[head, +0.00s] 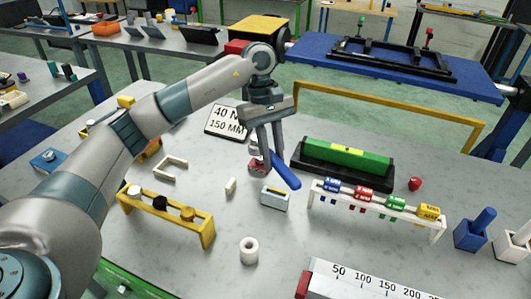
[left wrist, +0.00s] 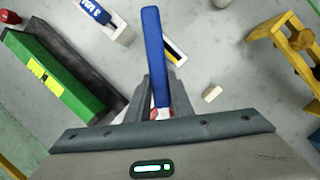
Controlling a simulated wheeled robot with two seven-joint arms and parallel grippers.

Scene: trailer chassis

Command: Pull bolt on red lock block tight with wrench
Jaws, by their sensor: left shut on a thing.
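My left gripper (head: 262,163) is shut on a blue-handled tool (head: 285,172), likely the wrench, above the grey table. The blue handle slants down to the right in the head view. In the left wrist view the handle (left wrist: 152,50) runs upward from between the fingers (left wrist: 160,108); a little red and white shows at its gripped end, mostly hidden. I cannot make out a bolt. My right gripper is not in view.
A white rack (head: 375,205) holds blue, red, green and yellow pieces. A green block (head: 345,158) sits in a black tray. A yellow stand (head: 165,212), white ring (head: 249,250) and sign (head: 228,121) are on the table. A yellow rail (head: 390,103) stands before the blue bench (head: 315,53).

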